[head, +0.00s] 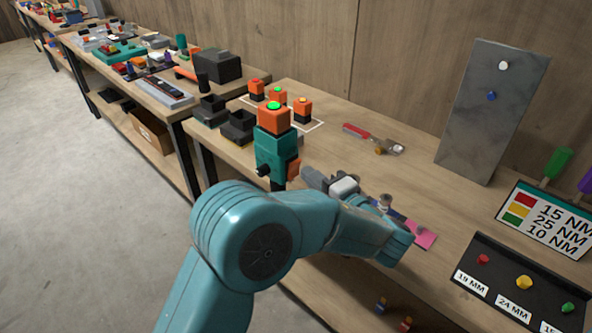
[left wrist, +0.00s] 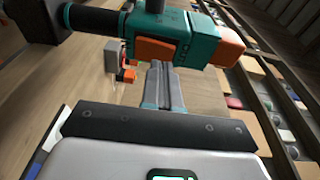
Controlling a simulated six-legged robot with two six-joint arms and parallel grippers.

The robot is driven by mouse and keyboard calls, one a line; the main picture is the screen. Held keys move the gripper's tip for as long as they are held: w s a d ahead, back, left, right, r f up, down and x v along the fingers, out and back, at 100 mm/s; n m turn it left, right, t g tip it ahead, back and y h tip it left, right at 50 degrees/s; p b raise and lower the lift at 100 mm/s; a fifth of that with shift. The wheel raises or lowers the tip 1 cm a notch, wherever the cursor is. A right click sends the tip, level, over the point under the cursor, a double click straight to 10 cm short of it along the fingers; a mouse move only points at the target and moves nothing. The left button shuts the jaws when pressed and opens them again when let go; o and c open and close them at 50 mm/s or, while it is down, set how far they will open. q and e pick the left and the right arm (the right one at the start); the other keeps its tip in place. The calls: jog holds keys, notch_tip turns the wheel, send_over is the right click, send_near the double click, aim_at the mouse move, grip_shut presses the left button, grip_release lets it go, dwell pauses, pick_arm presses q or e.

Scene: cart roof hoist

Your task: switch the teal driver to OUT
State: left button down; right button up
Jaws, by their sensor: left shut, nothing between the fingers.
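The teal driver (head: 275,155) is upright near the table's left edge. It has an orange block on top with a green light, a black part low at its left and an orange part low at its right. In the left wrist view the driver (left wrist: 200,45) lies across the top, with an orange patch on its near face. My left gripper (head: 308,176) is shut and empty, just right of the driver. In the left wrist view its fingertips (left wrist: 160,66) are just below the orange patch; I cannot tell whether they touch. My right gripper is out of view.
Orange-and-black blocks (head: 302,110) stand in a white outline behind the driver. Black holders (head: 238,126) are at the left. A grey upright panel (head: 492,110), a torque sign (head: 548,222) and a dark socket tray (head: 500,290) stand right. The table's middle has free room.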

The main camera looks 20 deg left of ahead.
pick_arm(q)
jog(key=shift+w+a+r+b, duration=0.1)
jog(key=shift+w+a, duration=0.15)
jog(key=shift+a, duration=0.35)
jog(key=shift+w+a+r+b, duration=0.1)
jog(key=shift+w+a+r, duration=0.1)
jog(key=shift+a, duration=0.45)
jog(key=shift+w+a+r+b, duration=0.1)
jog(key=shift+w+a, duration=0.15)
jog(key=shift+a, duration=0.35)
dwell(1.1)
jog(key=shift+s+d+f+b, duration=0.2)
jog(key=shift+d+f+b, duration=0.2)
jog(key=shift+d+b, duration=0.2)
jog(key=b, duration=0.2)
send_near(296, 165)
jog(key=w, duration=0.1)
jog(key=w+a+f, duration=0.1)
jog(key=shift+w+a+f, duration=0.2)
jog(key=shift+w+a, duration=0.1)
